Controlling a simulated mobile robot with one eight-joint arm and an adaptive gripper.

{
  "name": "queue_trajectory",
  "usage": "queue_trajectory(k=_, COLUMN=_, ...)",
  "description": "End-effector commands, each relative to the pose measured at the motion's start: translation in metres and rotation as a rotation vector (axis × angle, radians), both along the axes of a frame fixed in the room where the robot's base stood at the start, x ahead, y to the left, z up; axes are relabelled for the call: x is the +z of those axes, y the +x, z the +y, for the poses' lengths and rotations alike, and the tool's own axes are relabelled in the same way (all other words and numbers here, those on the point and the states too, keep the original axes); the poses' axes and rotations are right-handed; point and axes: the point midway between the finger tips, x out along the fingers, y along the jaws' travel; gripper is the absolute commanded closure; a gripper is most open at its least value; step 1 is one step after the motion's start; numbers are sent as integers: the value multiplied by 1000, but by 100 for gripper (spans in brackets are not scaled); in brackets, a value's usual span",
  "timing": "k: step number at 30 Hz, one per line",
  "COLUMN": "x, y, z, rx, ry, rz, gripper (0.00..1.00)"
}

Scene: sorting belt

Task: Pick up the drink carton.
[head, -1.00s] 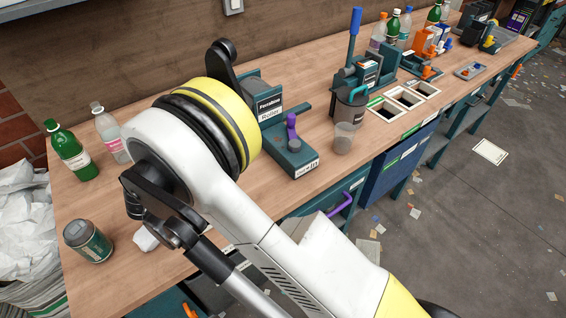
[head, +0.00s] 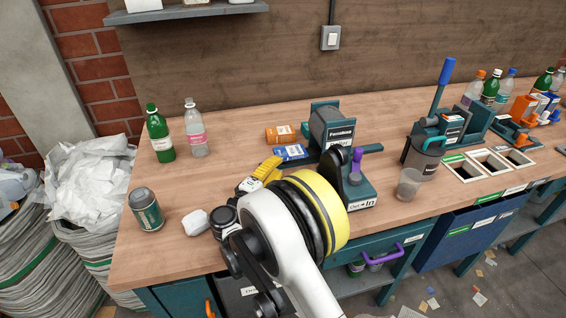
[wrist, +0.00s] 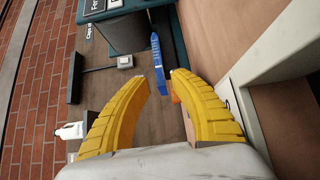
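Two small cartons lie on the bench in the head view: an orange one (head: 281,134) and, in front of it, a blue one (head: 290,152). I cannot tell for sure which is the drink carton. My gripper (head: 272,164), with yellow fingers, is low over the bench, just left of the blue carton. In the wrist view my gripper (wrist: 164,82) is open and nothing shows held. The blue carton (wrist: 157,52) appears beyond the fingertips. An orange piece, likely the orange carton (wrist: 186,118), is partly hidden by the right finger.
A teal machine (head: 332,124) stands right of the cartons. A green bottle (head: 160,136), a clear bottle (head: 196,134), a can (head: 146,210) and a white crumpled lump (head: 195,222) stand or lie to the left. A clear cup (head: 409,184) is at the right.

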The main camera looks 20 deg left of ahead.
Motion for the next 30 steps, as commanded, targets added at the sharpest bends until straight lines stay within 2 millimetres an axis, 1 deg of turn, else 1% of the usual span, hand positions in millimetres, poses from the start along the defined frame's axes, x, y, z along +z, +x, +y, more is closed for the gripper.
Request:
queue_trajectory(k=1, x=0, y=8, z=-3, rx=-3, ry=0, rz=0, gripper=73)
queue_trajectory(k=3, x=0, y=16, z=-5, rx=-1, ry=1, rz=0, gripper=73)
queue_trajectory(k=9, x=0, y=32, z=-8, rx=-1, ry=1, rz=0, gripper=73)
queue_trajectory(k=13, x=0, y=35, z=-9, rx=0, ry=1, rz=1, gripper=73)
queue_trajectory(k=20, x=0, y=35, z=-9, rx=0, ry=1, rz=1, gripper=73)
queue_trajectory(k=21, x=0, y=35, z=-9, rx=-1, ry=1, rz=1, gripper=75)
queue_trajectory(k=26, x=0, y=35, z=-9, rx=-1, ry=1, rz=1, gripper=100)
queue_trajectory(k=30, x=0, y=35, z=-9, rx=-1, ry=1, rz=1, gripper=100)
